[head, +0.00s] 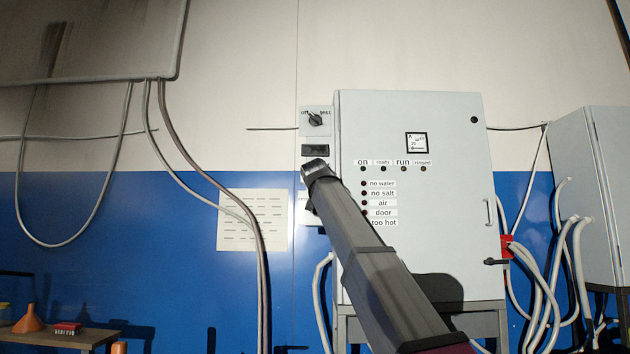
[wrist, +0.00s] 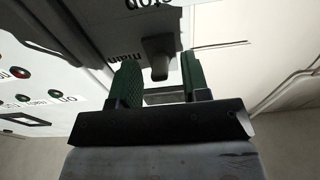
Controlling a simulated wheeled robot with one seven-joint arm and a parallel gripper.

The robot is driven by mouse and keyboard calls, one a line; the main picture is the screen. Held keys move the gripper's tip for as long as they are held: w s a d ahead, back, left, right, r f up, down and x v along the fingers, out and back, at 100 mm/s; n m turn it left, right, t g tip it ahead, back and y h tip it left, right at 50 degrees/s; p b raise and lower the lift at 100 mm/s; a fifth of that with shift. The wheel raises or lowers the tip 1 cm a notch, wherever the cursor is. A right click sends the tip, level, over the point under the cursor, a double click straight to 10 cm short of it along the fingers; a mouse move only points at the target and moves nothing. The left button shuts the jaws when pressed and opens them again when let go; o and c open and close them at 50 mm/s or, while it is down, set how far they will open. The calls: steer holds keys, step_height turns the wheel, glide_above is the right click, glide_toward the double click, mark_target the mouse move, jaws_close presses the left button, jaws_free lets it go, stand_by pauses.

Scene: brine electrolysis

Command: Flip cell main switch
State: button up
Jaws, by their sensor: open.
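The cell main switch (wrist: 158,56) is a dark grey knob on a light grey box, by an upside-down "main" label in the wrist view. In the head view its box (head: 304,212) shows only in part, left of my arm, which covers the rest. My gripper (wrist: 159,72) is open, with one green finger on either side of the knob in the picture. I cannot tell whether either finger touches it. In the head view my fingers are hidden behind the end of my arm.
Right of the switch box stands a grey cabinet (head: 450,190) with lamps, labels and a meter. Above is another rotary switch (head: 315,119) and a small dark display (head: 315,150). Hoses (head: 535,280) hang at the right. A low bench (head: 60,335) stands at lower left.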

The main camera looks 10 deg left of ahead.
steer(key=v, duration=1)
steer(key=shift+s, duration=0.35)
steer(key=shift+f, duration=0.1)
